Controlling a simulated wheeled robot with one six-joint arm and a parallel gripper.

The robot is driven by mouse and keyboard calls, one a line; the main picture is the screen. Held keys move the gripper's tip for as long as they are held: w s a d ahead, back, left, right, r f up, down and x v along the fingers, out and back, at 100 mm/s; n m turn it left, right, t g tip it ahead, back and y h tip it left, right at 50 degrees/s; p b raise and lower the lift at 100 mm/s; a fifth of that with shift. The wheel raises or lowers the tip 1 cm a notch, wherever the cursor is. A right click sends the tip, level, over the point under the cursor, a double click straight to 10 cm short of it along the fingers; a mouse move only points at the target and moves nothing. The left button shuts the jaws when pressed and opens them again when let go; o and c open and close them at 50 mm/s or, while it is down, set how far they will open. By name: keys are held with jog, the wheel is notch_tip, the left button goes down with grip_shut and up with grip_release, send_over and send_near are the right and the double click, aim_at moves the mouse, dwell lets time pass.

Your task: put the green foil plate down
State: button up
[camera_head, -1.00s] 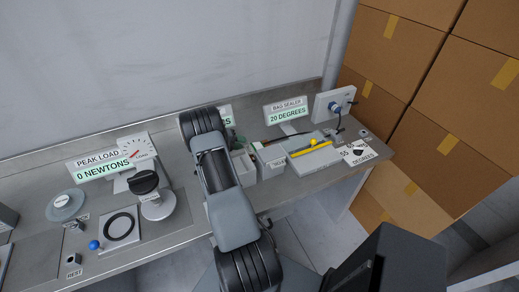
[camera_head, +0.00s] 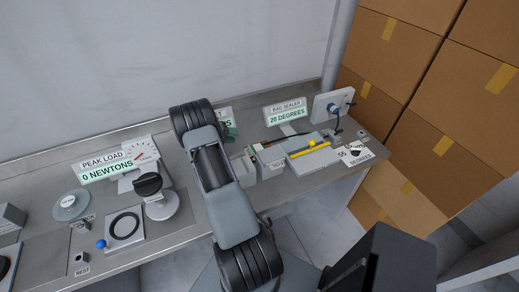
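I cannot make out the green foil plate for certain. A small dark green patch (camera_head: 230,131) shows just right of my arm's upper end, below a partly covered display (camera_head: 224,114); I cannot tell what it is. My arm crosses the middle of the view and hides the bench behind it. My gripper and its fingers are not visible, so whether they hold anything does not show.
A press with a black knob (camera_head: 148,184) and a peak load sign (camera_head: 107,165) reading 0 newtons stands left. A blue ball (camera_head: 101,244) is near it. A bag sealer with a yellow bar (camera_head: 310,149) is right. Cartons (camera_head: 405,100) are stacked beyond the bench's right end.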

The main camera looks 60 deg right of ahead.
jog(key=shift+w+a+r, duration=0.15)
jog(key=shift+r, duration=0.35)
jog(key=shift+w+a+r, duration=0.1)
jog(key=shift+a+r, duration=0.05)
jog(key=shift+r, duration=0.3)
jog(key=a+r+m+t+y+b, duration=0.1)
jog(key=a+r+m+t+y, duration=0.15)
jog(key=a+r+m, duration=0.6)
jog(key=a+r+m+t+y+b, duration=0.15)
jog(key=a+r+m+t, duration=0.3)
jog(key=a, duration=0.75)
jog(key=s+a+r+m+t+y, duration=0.1)
jog(key=s+a+m+t, duration=0.1)
jog(key=a+m, duration=0.3)
jog(key=s+a+m+t+y+b, duration=0.1)
jog(key=s+a+m+y, duration=0.1)
jog(key=s+a+m, duration=0.3)
jog(key=s+a+r+m+t+y+b, duration=0.1)
jog(key=a+m, duration=0.4)
jog(key=a, duration=0.5)
jog(key=shift+s+a+r+t+y, duration=0.35)
jog(key=shift+s+t+y, duration=0.4)
jog(key=shift+s, duration=0.5)
